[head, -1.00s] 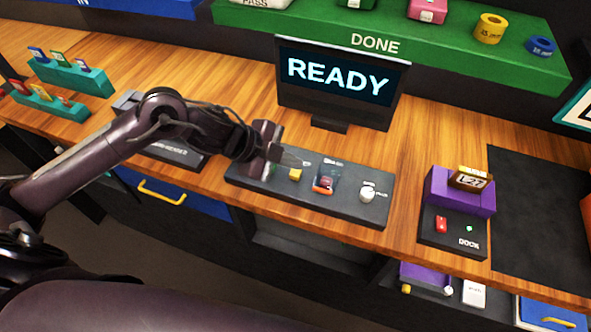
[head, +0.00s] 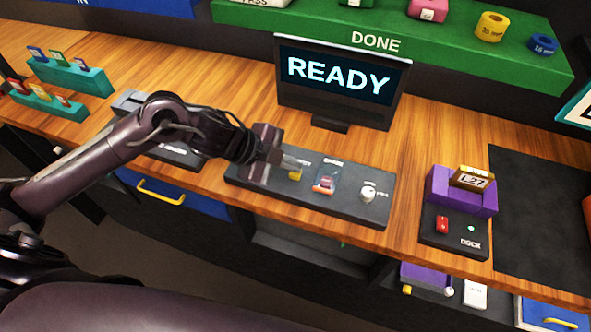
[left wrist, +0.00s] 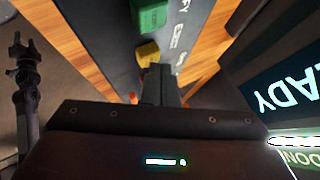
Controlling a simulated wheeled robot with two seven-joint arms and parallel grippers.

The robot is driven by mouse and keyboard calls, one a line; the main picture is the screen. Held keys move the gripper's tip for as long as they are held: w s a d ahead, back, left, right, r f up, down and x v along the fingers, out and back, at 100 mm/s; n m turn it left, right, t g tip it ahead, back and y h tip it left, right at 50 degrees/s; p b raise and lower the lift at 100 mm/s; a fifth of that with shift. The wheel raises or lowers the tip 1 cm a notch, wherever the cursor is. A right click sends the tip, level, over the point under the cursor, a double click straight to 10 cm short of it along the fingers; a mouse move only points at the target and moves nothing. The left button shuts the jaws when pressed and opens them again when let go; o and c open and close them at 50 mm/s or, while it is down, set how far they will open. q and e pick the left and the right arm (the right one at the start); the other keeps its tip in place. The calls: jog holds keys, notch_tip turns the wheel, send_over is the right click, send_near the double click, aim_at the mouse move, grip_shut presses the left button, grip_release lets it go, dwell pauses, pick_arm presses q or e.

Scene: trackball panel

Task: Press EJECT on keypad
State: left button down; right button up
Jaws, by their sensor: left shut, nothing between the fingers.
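The dark keypad panel (head: 345,208) lies on the wooden bench below the screen. It carries a yellow button (head: 295,175), a red button (head: 326,183) with a clear cover and a white knob (head: 368,192). My left gripper (head: 296,163) is shut and empty, its fingertips close above the yellow button. In the left wrist view the closed fingers (left wrist: 160,80) point at the yellow button (left wrist: 148,52), whose label seems to read EJECT; contact cannot be told. A green button (left wrist: 150,15) lies beyond it. In the head view my gripper hides the green button. My right gripper is out of view.
A screen (head: 342,85) reading READY stands behind the keypad. To the right is a purple dock unit (head: 450,192) with a red switch. Teal racks (head: 70,78) stand at the far left. A green DONE shelf (head: 300,25) runs along the back.

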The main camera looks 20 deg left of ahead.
aim_at(290, 173)
pick_arm(q)
jog(key=shift+f, duration=0.35)
dwell(0.5)
jog(key=shift+r+p, duration=0.8)
jog(key=shift+r, duration=0.2)
notch_tip(290, 173, up, 5)
jog(key=p, duration=0.5)
dwell(0.4)
